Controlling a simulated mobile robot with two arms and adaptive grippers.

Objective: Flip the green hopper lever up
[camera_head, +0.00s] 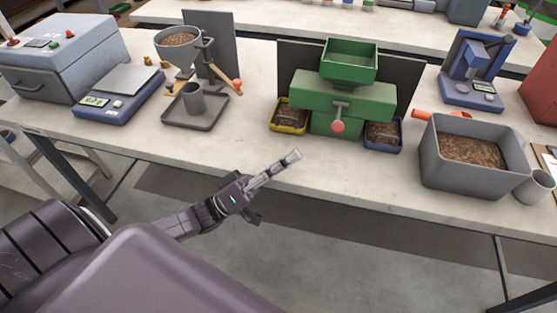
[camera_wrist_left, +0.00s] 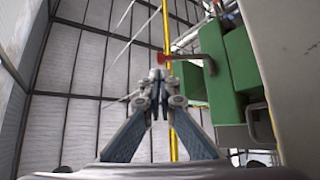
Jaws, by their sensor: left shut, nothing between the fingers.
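The green hopper machine (camera_head: 345,98) stands on the bench with an open green hopper on top. Its lever (camera_head: 339,118) is on the front, a grey rod with a red knob, and its knob end is lower than its pivot. In the left wrist view the lever (camera_wrist_left: 190,60) juts out from the green body (camera_wrist_left: 236,62). My right gripper is not in view.
A yellow tray (camera_head: 288,128) and a blue tray (camera_head: 382,149) of pellets flank the machine's base. A grey bin (camera_head: 427,165) of pellets stands to the right. A funnel stand (camera_head: 195,125) and a scale (camera_head: 118,105) stand left. The bench front before the lever is clear.

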